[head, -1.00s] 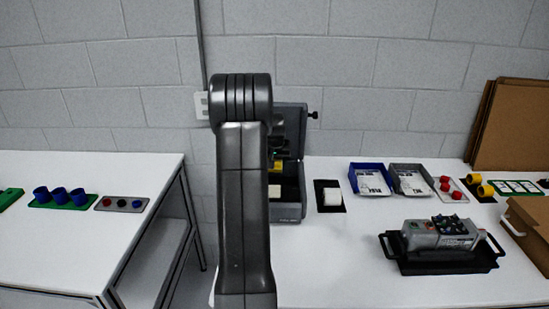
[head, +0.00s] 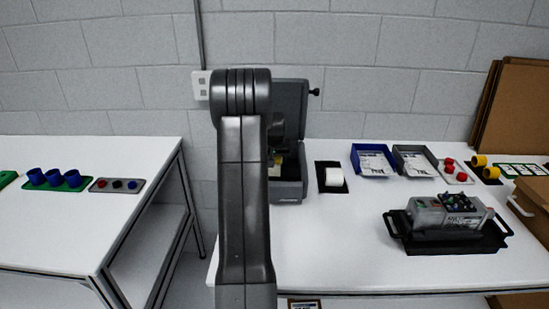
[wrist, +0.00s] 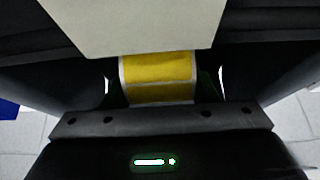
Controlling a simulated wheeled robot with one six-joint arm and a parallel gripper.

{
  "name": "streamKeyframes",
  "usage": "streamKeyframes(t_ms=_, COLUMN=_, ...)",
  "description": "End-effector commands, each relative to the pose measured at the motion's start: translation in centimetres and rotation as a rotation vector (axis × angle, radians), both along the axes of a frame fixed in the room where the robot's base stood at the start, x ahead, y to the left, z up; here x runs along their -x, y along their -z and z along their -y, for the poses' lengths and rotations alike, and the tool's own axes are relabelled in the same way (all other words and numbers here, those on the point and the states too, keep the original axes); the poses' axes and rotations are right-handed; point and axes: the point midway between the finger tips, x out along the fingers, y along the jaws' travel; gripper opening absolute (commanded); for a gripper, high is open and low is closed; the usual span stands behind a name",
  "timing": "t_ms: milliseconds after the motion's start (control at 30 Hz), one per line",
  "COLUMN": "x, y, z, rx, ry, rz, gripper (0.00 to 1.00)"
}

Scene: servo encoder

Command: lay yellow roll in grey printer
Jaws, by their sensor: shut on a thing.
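The yellow roll (wrist: 158,76) shows in the wrist view with pale edges, between the dark fingers of my gripper (wrist: 160,85). My gripper is shut on it. The grey printer (head: 288,191) stands on the right-hand table with its lid (head: 291,100) raised. In the head view my arm hides the left part of the printer. My gripper and the roll are over or in the printer's open body, mostly hidden there. I cannot tell whether the roll touches the printer. A pale flat surface (wrist: 135,22) covers part of the roll's top in the wrist view.
A white roll on a black mat (head: 333,178) stands right of the printer. Blue (head: 372,158) and grey (head: 415,160) trays lie beyond it. A grey device on a black tray (head: 446,222) is at front right. The table's front middle is clear.

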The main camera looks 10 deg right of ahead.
Motion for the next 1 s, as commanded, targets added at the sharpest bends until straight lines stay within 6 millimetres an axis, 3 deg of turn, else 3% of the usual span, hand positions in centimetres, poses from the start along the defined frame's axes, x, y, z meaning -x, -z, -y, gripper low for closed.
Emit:
streamKeyframes(t_ms=800, x=0.07, y=-0.1, z=-0.01, rx=0.0, ry=0.0, rz=0.001, gripper=0.28)
streamKeyframes(t_ms=833, x=0.06, y=-0.1, z=-0.01, rx=0.0, ry=0.0, rz=0.001, gripper=0.54)
streamKeyframes(t_ms=933, x=0.07, y=-0.1, z=-0.01, rx=0.0, ry=0.0, rz=0.001, gripper=0.74)
streamKeyframes(t_ms=1000, x=0.06, y=-0.09, z=-0.01, rx=0.0, ry=0.0, rz=0.001, gripper=0.78)
